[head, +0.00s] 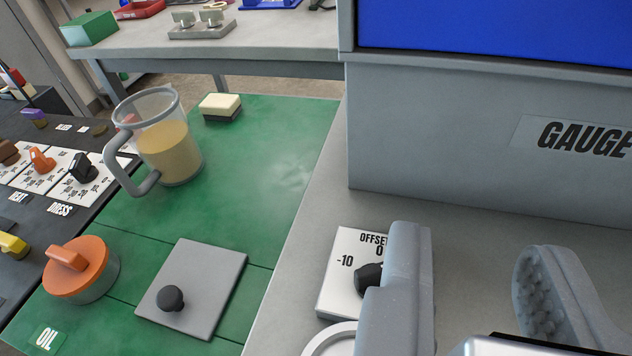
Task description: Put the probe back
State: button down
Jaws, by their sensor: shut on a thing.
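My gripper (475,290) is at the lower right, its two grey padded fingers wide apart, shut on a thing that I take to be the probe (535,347). Only a dark piece with a pale edge shows of it, at the bottom border between the fingers; the rest is out of frame. The gripper is over the grey surface in front of the box marked GAUGE (440,165). A white OFFSET plate (338,280) with a black knob (367,277) is partly hidden behind the left finger. A pale ring (318,343) is cut off below it.
A clear jug (165,140) of yellow liquid stands on the green surface (255,150). Near it are a cream-and-dark block (220,106), a grey plate with black knob (215,275) and an orange-lidded OIL pot (82,268). A knob panel (60,170) is at left.

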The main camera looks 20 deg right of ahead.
jog(key=w+f, duration=0.4)
jog(key=shift+w+a+b, duration=0.2)
jog(key=shift+b, duration=0.15)
jog(key=c, duration=1.2)
grip_release()
jog(key=shift+r, duration=0.1)
jog(key=v, duration=1.2)
jog(key=shift+p, duration=0.4)
